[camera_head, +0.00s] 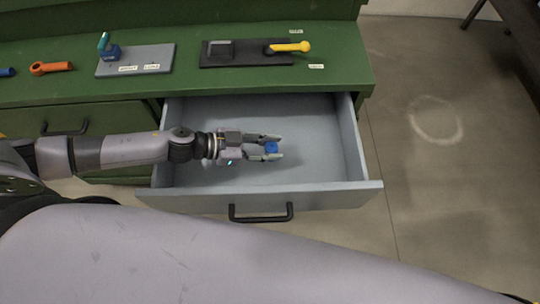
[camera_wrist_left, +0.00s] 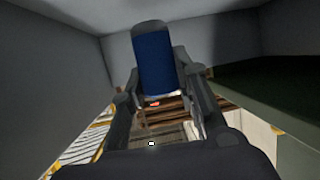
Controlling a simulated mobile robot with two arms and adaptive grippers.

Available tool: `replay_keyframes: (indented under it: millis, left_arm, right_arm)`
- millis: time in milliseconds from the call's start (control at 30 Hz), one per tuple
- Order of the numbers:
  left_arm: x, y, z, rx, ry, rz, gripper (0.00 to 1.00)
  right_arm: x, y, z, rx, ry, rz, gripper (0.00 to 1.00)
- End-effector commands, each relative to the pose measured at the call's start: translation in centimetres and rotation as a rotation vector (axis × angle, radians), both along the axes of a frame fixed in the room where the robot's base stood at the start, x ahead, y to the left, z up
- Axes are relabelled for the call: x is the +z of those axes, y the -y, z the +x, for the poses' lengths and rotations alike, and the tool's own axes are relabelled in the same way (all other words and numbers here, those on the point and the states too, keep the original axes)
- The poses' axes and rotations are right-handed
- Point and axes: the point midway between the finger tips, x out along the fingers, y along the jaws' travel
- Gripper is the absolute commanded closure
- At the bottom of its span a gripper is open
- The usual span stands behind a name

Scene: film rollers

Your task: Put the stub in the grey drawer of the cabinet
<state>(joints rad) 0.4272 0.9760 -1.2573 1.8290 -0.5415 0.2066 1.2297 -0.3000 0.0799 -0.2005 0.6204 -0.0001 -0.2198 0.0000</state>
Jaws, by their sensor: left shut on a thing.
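The grey drawer (camera_head: 335,197) of the green cabinet is pulled open, and its visible floor is bare. My left gripper (camera_head: 274,148) reaches across the drawer from the left, within its outline. It is shut on the stub (camera_head: 271,147), a small blue piece between the fingertips. In the left wrist view the stub (camera_wrist_left: 154,65) is a blue cylinder with dark grey ends, with a finger on either side. Grey drawer surfaces surround it there. The height of the stub above the drawer floor is hard to tell. My right gripper is not in view.
The green cabinet top (camera_head: 190,88) holds a grey plate (camera_head: 150,62) with a blue part, a black tray (camera_head: 245,60) with a yellow-handled tool (camera_head: 290,47), and an orange tool (camera_head: 52,67). A closed green drawer (camera_head: 100,115) is at left. Open floor lies at right.

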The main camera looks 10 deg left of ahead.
Motion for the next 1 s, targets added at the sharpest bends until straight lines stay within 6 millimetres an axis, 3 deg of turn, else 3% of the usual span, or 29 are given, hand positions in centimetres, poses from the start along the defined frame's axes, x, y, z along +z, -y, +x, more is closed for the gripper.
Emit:
replay_keyframes:
  millis: [333,733,767,1000]
  left_arm:
    - [-4.2,0.1,0.0,0.0,0.001,-0.002,1.0]
    - [-4.6,0.1,0.0,-0.001,0.0,-0.003,1.0]
    - [-4.7,0.1,0.0,0.0,0.0,-0.001,0.72]
    - [-4.6,0.0,0.0,0.0,0.0,0.0,0.56]
  right_arm:
    - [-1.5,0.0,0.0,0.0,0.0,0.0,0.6]
    - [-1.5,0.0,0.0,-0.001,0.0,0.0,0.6]
    - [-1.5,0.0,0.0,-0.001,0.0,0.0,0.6]
    - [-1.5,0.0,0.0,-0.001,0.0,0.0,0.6]
